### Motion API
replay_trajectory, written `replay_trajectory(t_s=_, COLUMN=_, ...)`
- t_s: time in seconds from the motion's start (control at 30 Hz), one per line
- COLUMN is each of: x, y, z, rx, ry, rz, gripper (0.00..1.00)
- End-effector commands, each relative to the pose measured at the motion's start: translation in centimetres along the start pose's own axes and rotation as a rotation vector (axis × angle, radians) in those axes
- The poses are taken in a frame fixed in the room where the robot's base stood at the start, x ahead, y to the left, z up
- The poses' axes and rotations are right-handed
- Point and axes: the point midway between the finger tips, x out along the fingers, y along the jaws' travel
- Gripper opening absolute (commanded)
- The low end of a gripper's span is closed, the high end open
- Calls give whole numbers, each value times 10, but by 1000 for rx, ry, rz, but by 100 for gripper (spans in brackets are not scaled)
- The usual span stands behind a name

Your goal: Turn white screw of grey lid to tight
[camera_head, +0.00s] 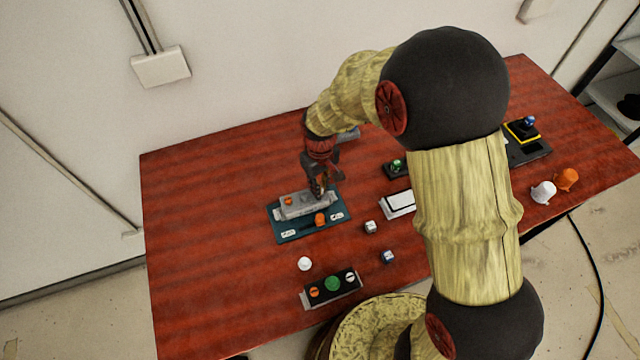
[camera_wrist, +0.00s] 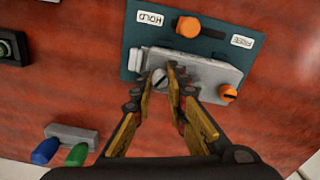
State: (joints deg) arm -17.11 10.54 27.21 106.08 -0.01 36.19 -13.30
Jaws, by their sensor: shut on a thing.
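The grey lid (camera_head: 302,206) lies on a teal base plate (camera_head: 283,235) on the red table. In the wrist view the lid (camera_wrist: 203,72) spans the middle of the plate (camera_wrist: 135,38). My gripper (camera_wrist: 166,76) points down at one end of the lid, its fingers closed around the white screw (camera_wrist: 159,77), whose slotted head shows partly between them. In the head view my gripper (camera_head: 318,192) is over the lid's right end and hides the screw. An orange screw (camera_wrist: 228,92) sits at the lid's other end. How tight the white screw is cannot be told.
An orange slider knob (camera_wrist: 188,27) stands on the plate between labels HOLD and FREE. A box with coloured knobs (camera_head: 333,288) and a white knob (camera_head: 305,264) are in front. The table's left side is clear.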

Motion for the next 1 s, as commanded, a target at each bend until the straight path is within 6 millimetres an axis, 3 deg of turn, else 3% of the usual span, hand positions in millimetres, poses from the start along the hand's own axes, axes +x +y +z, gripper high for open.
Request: replay_trajectory(t_s=1.0, x=-1, y=0, z=-1, rx=903, ry=2, rz=0, gripper=0)
